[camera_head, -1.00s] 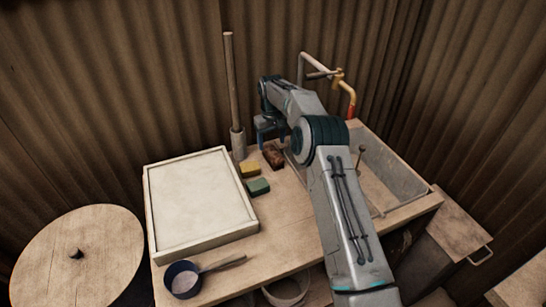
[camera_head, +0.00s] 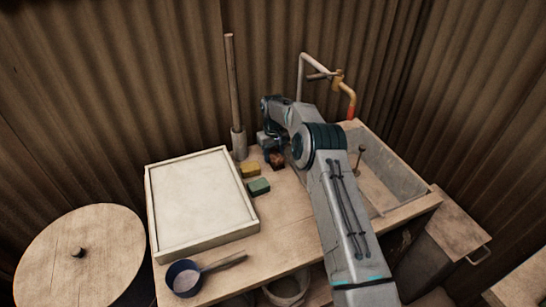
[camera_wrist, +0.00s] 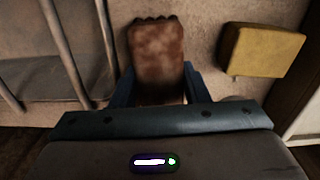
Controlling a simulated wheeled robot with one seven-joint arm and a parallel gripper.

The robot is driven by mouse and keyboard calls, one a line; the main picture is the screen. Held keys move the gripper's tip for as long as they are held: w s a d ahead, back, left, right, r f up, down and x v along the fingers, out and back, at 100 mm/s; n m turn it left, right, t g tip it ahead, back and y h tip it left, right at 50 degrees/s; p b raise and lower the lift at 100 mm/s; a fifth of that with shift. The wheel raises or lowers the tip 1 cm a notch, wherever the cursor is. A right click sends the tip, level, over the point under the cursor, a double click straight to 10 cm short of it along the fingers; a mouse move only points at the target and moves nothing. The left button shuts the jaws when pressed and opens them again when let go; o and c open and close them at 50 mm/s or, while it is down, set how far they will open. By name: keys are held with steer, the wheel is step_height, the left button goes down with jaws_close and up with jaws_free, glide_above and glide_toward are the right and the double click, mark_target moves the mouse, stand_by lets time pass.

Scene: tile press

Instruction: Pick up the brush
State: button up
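The brush is a brown, worn block (camera_wrist: 158,48) with a ragged dark far end, seen in the upper middle of the wrist view. In the head view it shows as a brown patch (camera_head: 277,159) beneath my wrist, partly hidden. My gripper (camera_wrist: 159,72) points down at it, with one blue finger on each side of the brush's near part. The fingers stand apart, very close to its sides; whether they touch it is hard to see. The near end of the brush is hidden by the gripper body.
A yellow block (camera_head: 250,170) and a green block (camera_head: 258,187) lie close by. A framed white tray (camera_head: 200,205) is to the left, a sink basin (camera_head: 400,178) with a tap to the right. An upright pole (camera_head: 233,90) stands behind. A blue pan (camera_head: 184,279) sits in front.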

mark_target(273, 152)
steer(key=shift+c, duration=0.3)
step_height(273, 152, up, 10)
steer(key=shift+r+b, duration=0.1)
steer(key=shift+b, duration=0.35)
stand_by(1.0)
